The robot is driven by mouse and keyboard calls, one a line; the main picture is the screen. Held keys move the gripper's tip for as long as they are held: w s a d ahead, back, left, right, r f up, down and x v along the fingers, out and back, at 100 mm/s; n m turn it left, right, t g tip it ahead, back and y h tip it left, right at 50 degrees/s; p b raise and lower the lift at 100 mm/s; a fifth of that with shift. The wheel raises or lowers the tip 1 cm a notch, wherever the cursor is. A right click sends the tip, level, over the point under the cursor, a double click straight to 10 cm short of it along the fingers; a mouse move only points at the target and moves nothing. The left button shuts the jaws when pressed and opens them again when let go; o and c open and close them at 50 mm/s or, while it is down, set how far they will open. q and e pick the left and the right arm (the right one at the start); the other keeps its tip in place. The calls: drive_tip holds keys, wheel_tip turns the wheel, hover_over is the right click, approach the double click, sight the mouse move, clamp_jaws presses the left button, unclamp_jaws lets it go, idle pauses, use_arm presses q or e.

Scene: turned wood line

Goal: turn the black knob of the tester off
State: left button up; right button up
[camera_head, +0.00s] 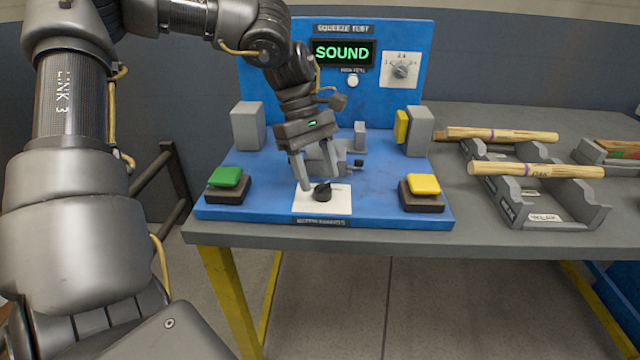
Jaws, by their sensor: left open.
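The blue tester (375,200) stands on the grey table. Its black knob (322,194) sits on a white plate (340,205) at the front middle of the base. My left gripper (320,180) points down at the knob with its fingers apart, one at the knob's left and the other behind it. I cannot tell whether a finger touches the knob. The knob's setting is too small to read. The tester's screen (342,52) reads SOUND in green. My right gripper is out of view.
A green button (225,177) and a yellow button (424,184) flank the knob plate. Grey blocks stand at both sides of the base. A grey dial (401,70) is on the back panel. Turned wooden pieces (536,170) rest on a grey rack (510,205) at right.

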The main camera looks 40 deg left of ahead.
sight(323, 191)
use_arm(q)
drive_tip(key=shift+x, duration=1.25)
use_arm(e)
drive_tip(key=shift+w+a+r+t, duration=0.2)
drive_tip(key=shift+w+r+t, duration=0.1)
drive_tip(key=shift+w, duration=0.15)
